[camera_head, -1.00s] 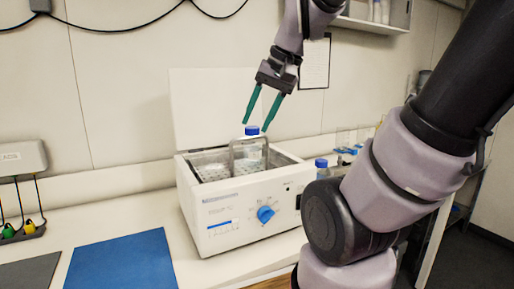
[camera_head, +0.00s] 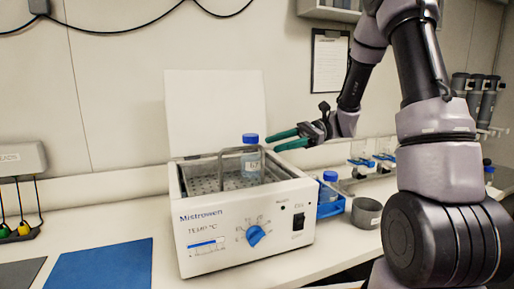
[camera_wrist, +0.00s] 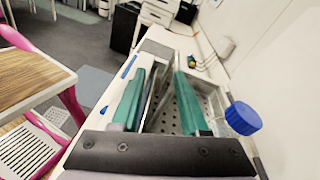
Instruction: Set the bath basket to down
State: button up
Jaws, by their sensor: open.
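The white water bath (camera_head: 225,245) stands on the bench with its lid raised at the back. Its metal basket (camera_head: 205,184) has a perforated floor, visible just below the bath's rim, and an upright handle. A clear bottle with a blue cap (camera_head: 250,139) stands in the basket, upright. My gripper (camera_head: 271,142) has green fingers, open and roughly level, pointing left just right of the bottle cap. In the wrist view the fingers (camera_wrist: 160,72) are spread above the basket's perforated floor (camera_wrist: 164,112), with nothing clearly held. The blue cap (camera_wrist: 243,118) is right of the fingers.
Another blue-capped bottle (camera_head: 330,182) stands in a blue holder right of the bath, near a grey cup (camera_head: 367,212). A wooden table (camera_wrist: 30,78) shows in the wrist view.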

aim_at(241, 148)
jog(key=a, duration=0.3)
jog(key=a+m+y, duration=0.1)
jog(key=a, duration=0.3)
jog(key=a+f+y, duration=0.1)
jog(key=a, duration=0.2)
jog(key=shift+s+a+f+m+t, duration=0.1)
jog(key=shift+s+a+m+t, duration=0.05)
jog(key=shift+a+m+t, duration=0.15)
grip_shut()
jog(key=shift+d, duration=0.1)
dwell(1.2)
